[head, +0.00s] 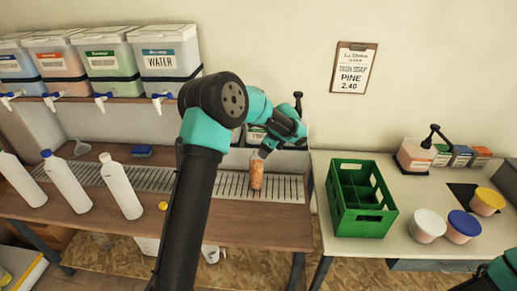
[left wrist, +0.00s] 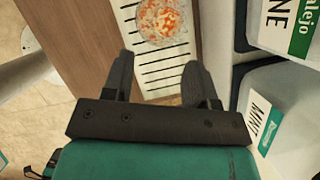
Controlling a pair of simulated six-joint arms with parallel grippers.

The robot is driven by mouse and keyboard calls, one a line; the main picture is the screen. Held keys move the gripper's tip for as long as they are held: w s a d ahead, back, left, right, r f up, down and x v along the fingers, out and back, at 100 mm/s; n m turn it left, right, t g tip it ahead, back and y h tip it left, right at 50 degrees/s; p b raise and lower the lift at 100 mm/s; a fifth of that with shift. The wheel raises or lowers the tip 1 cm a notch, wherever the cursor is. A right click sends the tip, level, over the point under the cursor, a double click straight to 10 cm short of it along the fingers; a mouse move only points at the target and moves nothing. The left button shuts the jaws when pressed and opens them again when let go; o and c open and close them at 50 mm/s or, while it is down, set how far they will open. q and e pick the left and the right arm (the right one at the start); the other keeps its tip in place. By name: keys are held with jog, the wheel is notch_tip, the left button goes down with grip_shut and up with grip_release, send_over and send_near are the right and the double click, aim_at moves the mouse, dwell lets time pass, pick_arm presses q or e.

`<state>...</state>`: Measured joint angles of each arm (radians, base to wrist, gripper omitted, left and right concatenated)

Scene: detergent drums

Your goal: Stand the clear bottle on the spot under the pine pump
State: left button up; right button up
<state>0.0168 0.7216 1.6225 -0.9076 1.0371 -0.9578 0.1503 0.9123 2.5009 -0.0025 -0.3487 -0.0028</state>
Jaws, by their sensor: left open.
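The clear bottle (head: 257,175), with orange contents, stands upright on the slatted drip grate (head: 285,188) near its right end. My left gripper (head: 264,151) is just above and behind it in the head view. In the left wrist view the bottle (left wrist: 160,20) is beyond the open fingertips (left wrist: 160,72), with nothing between them. A drum with a green label ending in "NE" (left wrist: 277,25) stands right of the bottle there, with a drum marked "MINT" (left wrist: 290,115) below it. A dark pump head (head: 298,97) shows behind my arm; the drum under it is mostly hidden.
Several drums with taps, one marked WATER (head: 161,58), line the shelf at left. White bottles (head: 121,186) stand at the front left. A green crate (head: 360,215) and lidded tubs (head: 427,224) are on the right table. My left arm crosses the middle.

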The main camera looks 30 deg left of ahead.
pick_arm(q)
jog(key=d, duration=0.8)
jog(key=shift+w, duration=0.2)
